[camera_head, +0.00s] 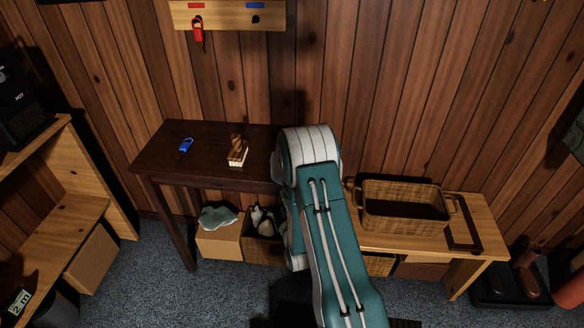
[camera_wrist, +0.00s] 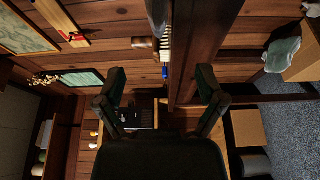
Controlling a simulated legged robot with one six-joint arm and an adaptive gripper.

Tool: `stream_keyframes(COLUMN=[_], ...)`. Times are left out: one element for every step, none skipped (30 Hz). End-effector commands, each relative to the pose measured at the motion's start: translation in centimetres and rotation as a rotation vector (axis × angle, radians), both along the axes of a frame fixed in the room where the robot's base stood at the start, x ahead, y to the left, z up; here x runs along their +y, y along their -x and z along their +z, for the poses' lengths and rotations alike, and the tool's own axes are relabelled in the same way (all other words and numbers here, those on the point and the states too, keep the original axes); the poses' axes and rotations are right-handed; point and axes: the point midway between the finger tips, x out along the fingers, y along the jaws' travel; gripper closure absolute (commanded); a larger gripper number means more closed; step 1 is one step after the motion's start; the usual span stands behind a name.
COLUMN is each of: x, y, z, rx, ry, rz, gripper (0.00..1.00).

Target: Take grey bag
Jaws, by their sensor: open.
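A crumpled grey-green cloth-like thing (camera_head: 218,217), perhaps the grey bag, lies on top of a cardboard box (camera_head: 219,243) under the dark table. It also shows at the upper right of the wrist view (camera_wrist: 282,54). A pale, lumpy thing (camera_head: 264,222) sits in the wicker basket beside that box; I cannot tell what it is. My gripper (camera_wrist: 160,80) is open, with its two fingers wide apart and nothing between them. In the wrist view the grey thing is off to the right, apart from the fingers. In the head view my arm hides the gripper.
The dark table (camera_head: 205,167) holds a blue-tagged key (camera_head: 186,146) and a wooden brush (camera_head: 237,151). A bench with a wicker basket (camera_head: 404,206) stands right of my arm. Wooden shelving (camera_head: 62,220) stands at left. Carpet (camera_head: 150,285) is clear in front of the table.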

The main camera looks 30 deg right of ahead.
Motion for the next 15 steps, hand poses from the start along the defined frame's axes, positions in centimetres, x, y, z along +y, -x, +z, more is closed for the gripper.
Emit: stream_keyframes(x=[-0.1, -0.2, -0.3, -0.3, -0.4, -0.6, -0.8, -1.0, -1.3, -1.5, -1.8, -1.9, -2.0, -2.0, -2.1], y=[-0.6, -0.9, -1.1, -1.3, -1.5, -1.8, -2.1, -2.5, -3.1, -3.6, -4.0, -4.6, -5.0, -5.4, -5.7], z=[0.0, 0.0, 0.0, 0.0, 0.0, 0.0, 0.0, 0.0, 0.0, 0.0, 0.0, 0.0, 0.0, 0.0, 0.0], rx=[-0.001, -0.001, 0.000, 0.001, 0.001, 0.000, -0.001, 0.000, -0.001, 0.000, -0.001, 0.000, 0.000, 0.000, 0.001], ry=[0.000, -0.001, -0.001, -0.001, -0.001, -0.001, -0.001, -0.001, -0.001, -0.001, -0.001, -0.002, -0.002, -0.002, -0.002], rz=[0.000, 0.000, 0.000, 0.000, 0.000, 0.000, 0.000, 0.000, 0.000, 0.000, -0.001, 0.000, 0.001, 0.001, 0.001], gripper=[0.11, 0.11, 0.11, 0.11, 0.11, 0.11, 0.11, 0.11, 0.11, 0.11, 0.11, 0.11, 0.11, 0.11, 0.11])
